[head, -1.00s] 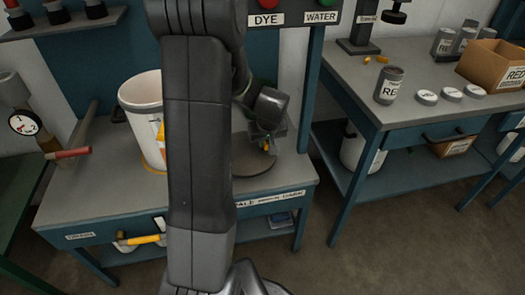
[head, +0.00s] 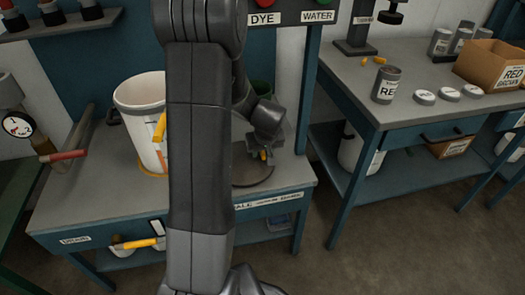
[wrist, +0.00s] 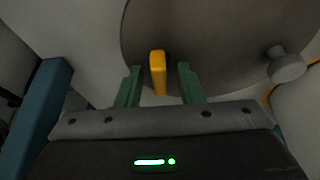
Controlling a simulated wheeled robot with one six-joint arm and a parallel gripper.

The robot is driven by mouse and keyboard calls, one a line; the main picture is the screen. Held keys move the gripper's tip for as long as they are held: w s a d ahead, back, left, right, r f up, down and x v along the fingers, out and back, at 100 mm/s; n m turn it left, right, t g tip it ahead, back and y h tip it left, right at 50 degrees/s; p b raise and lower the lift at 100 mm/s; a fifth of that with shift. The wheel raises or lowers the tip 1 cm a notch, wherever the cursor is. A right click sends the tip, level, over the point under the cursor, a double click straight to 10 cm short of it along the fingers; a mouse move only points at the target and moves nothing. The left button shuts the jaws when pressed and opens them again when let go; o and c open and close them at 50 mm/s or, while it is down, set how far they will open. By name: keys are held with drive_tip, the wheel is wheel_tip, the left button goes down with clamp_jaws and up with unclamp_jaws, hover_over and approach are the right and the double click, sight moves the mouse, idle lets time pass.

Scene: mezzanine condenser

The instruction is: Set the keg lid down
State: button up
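The keg lid (head: 248,178) is a round grey-brown disc that appears to lie flat on the left bench, right of my arm. In the wrist view the lid (wrist: 215,35) fills the top, with an upright yellow handle (wrist: 157,72) and a grey knob (wrist: 287,66) on it. My gripper (head: 263,155) is low over the lid. Its two green fingers (wrist: 160,84) stand either side of the yellow handle with a visible gap on each side, so it is open. My arm hides part of the lid's left side in the head view.
A white bucket (head: 138,105) stands on the left bench (head: 90,205), left of my arm. A red-handled tool (head: 66,156) lies at its left. The right bench (head: 350,70) holds cans, white discs and a box.

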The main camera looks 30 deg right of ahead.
drive_tip(key=shift+s+r, duration=0.1)
drive_tip(key=shift+r, duration=0.4)
drive_tip(key=p+v, duration=0.2)
drive_tip(key=v, duration=0.9)
drive_tip(key=shift+s+p, duration=0.2)
drive_tip(key=shift+p, duration=0.2)
drive_tip(key=shift+r, duration=0.1)
